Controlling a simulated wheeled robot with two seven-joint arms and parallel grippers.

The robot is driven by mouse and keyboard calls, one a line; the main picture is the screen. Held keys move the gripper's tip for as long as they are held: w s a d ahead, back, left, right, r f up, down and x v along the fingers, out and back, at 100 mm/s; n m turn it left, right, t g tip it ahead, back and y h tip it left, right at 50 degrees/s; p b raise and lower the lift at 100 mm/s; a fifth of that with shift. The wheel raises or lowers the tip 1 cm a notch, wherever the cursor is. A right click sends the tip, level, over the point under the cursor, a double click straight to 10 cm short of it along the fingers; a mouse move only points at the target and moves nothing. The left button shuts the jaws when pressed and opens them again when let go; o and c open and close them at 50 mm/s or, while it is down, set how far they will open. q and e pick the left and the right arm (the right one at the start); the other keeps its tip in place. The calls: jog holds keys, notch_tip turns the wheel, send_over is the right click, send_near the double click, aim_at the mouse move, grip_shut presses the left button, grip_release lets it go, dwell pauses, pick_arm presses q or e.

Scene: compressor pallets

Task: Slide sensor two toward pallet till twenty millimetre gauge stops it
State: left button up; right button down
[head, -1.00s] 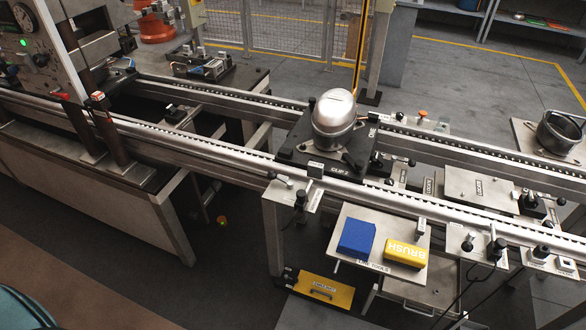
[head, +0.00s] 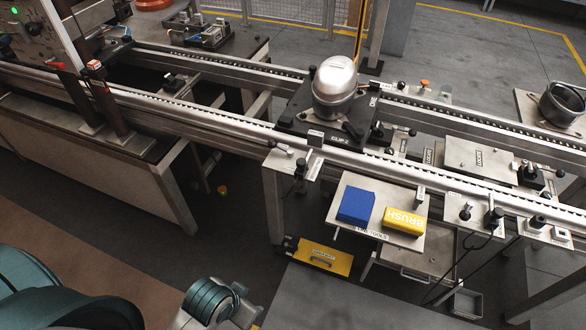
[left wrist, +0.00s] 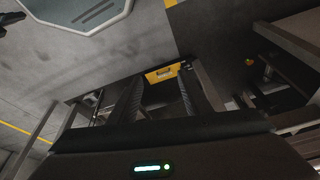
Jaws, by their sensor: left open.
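The dark pallet (head: 292,122) sits on the rail conveyor and carries a silver compressor (head: 334,88). A black sensor-like post (head: 300,172) stands on a small bracket at the front rail, left of the pallet. Another black post with a cable (head: 494,215) stands on a plate farther right. Their labels are too small to read, so I cannot tell which is sensor two. Small blocks (head: 538,222) lie right of that post; I cannot tell whether one is the twenty millimetre gauge. My left gripper (left wrist: 160,88) is open and empty in the left wrist view, away from these things.
Open floor lies in front of the line.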

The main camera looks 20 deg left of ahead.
pick_arm(q)
jog(key=w+d+r+m+t+h, duration=0.1)
jog(key=w+d+r+m+h, duration=0.1)
jog(key=w+d+r+m, duration=0.5)
jog(key=w+d+r+m+h, duration=0.1)
jog(key=w+d+r+m, duration=0.3)
jog(key=w+r+m, duration=0.65)
jog(key=w+a+r+m+y, duration=0.3)
jog(key=w+a+r+m, duration=0.6)
jog(key=m, duration=0.7)
jog(key=w+r, duration=0.3)
jog(key=w, duration=0.1)
jog(key=shift+a+r, duration=0.15)
jog(key=shift+r, duration=0.2)
jog(key=shift+f, duration=0.1)
